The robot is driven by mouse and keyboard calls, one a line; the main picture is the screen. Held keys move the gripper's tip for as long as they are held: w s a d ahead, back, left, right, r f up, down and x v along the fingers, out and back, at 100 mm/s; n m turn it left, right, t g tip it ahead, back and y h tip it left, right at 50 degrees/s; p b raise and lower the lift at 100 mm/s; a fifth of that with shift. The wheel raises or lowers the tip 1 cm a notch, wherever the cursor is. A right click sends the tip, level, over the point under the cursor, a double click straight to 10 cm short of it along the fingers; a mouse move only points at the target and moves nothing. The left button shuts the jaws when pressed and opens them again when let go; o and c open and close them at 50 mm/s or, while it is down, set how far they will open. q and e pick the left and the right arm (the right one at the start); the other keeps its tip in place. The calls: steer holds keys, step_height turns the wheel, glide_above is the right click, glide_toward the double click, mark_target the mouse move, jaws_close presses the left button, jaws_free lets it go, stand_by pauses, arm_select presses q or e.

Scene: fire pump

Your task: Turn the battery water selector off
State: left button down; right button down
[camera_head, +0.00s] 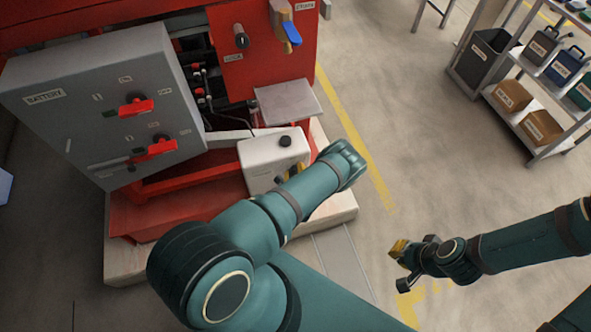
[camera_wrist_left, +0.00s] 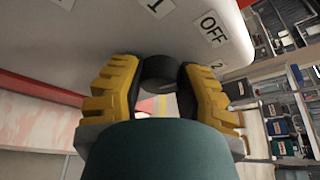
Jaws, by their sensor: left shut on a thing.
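A white box (camera_head: 262,153) stands on the pump's base, with a round black cap (camera_head: 285,141) on top. In the left wrist view its white face (camera_wrist_left: 110,25) carries labels 1, OFF (camera_wrist_left: 209,27) and 2 around a black selector knob (camera_wrist_left: 158,70). My left gripper (camera_wrist_left: 157,78) is shut on this knob, with yellow fingers on both sides. In the head view, my arm mostly hides this gripper and the knob; a little yellow shows at the box. The knob's pointer direction cannot be told. My right gripper (camera_head: 400,266) is open and empty above the floor.
A grey cabinet (camera_head: 83,91) labelled BATTERY, with red-handled switches (camera_head: 136,107), stands left of the box. Shelves (camera_head: 530,75) with cases and boxes stand at the right. Floor between them is clear.

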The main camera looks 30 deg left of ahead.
arm_select(q)
steer(key=shift+n+t, duration=0.3)
steer(key=shift+n, duration=0.1)
steer(key=shift+w, duration=0.1)
stand_by(0.3)
steer(key=c, duration=0.6)
jaws_free()
steer(key=v, duration=1.2)
steer(key=shift+a, duration=0.1)
